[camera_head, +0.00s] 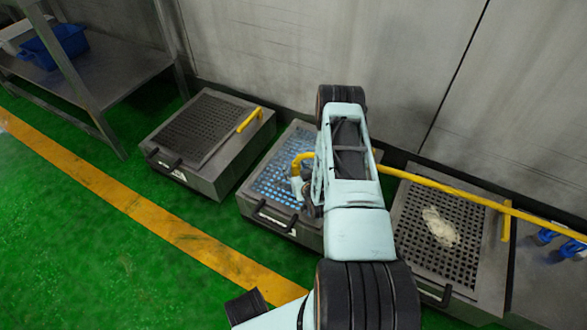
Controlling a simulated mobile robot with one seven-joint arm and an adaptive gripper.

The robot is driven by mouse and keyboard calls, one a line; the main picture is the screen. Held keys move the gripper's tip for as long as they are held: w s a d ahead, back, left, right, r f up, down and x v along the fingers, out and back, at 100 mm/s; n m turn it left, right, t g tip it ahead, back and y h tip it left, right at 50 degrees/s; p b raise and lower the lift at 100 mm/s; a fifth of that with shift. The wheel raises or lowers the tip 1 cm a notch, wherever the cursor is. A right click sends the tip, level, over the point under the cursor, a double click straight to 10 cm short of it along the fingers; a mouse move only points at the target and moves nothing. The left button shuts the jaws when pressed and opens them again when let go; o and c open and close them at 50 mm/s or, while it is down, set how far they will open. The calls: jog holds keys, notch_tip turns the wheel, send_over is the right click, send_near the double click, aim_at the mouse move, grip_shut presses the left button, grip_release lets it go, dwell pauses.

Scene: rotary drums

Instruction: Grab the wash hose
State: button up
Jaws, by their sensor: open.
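The wash hose (450,190) is a long yellow line. It runs from the right edge toward the middle unit and passes behind my arm. A curved yellow piece (302,160) with a pale nozzle-like end (297,186) shows left of my arm, over the middle unit's blue-lit grate. The link between the two yellow parts is hidden. My gripper (310,206) shows only as a small dark part at the arm's left edge, close to the pale end. Its fingers are mostly hidden behind my arm; it is open, and I cannot tell whether it touches the hose.
Three low metal units with perforated tops stand along the wall: left (180,155), middle (262,195) and right (415,250). A pale lump (440,227) lies on the right one. A metal table (110,70) with a blue bin (55,45) stands upper left. Green floor (75,240) is clear.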

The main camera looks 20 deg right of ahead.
jog(key=shift+c, duration=0.3)
grip_shut()
jog(key=shift+r, duration=0.1)
